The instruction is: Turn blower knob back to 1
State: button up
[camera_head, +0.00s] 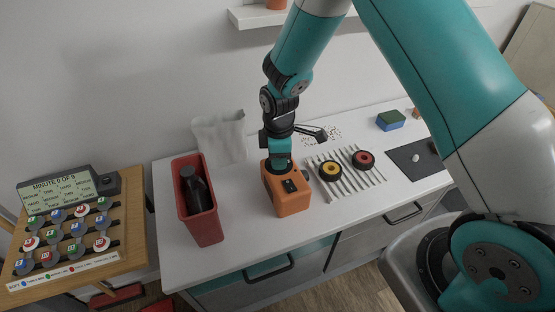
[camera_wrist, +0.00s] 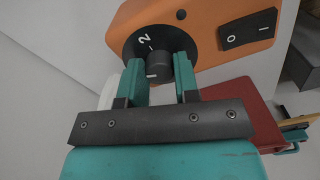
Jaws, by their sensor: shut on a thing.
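The orange blower box (camera_head: 290,202) stands on the white counter, with a black rocker switch marked 0 and 1 (camera_head: 290,186). The wrist view shows the orange box (camera_wrist: 205,25) and its switch (camera_wrist: 248,30) close up. The black blower knob (camera_wrist: 159,64) sits on a black dial (camera_wrist: 135,45) where the digit 2 shows; other digits are hidden. My gripper (camera_wrist: 160,75) has its two teal fingers on either side of the knob, shut on it. In the head view my gripper (camera_head: 279,160) is over the top of the box and hides the knob.
A red bin (camera_head: 203,222) holding a dark bottle (camera_head: 197,190) stands left of the box. A rack (camera_head: 345,180) with a yellow-hubbed wheel (camera_head: 330,171) and a red-hubbed wheel (camera_head: 363,160) lies to the right. A display panel and token board (camera_head: 65,235) stand at far left.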

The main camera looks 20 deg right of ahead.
jog(key=shift+n+b, duration=0.4)
jog(key=shift+n, duration=1.3)
jog(key=o, duration=0.9)
jog(key=shift+o, duration=0.2)
notch_tip(320, 180, up, 18)
jog(key=b, duration=0.3)
jog(key=shift+f, duration=0.25)
jog(key=s+a+r+m+y, duration=0.2)
jog(key=s+m, duration=0.3)
jog(key=s, duration=0.7)
jog(key=s+a+r+m+y, duration=0.2)
jog(key=s+m, duration=0.3)
jog(key=s, duration=0.7)
jog(key=shift+s+a+r+m, duration=0.3)
jog(key=shift+a+r, duration=0.1)
jog(key=shift+r, duration=0.2)
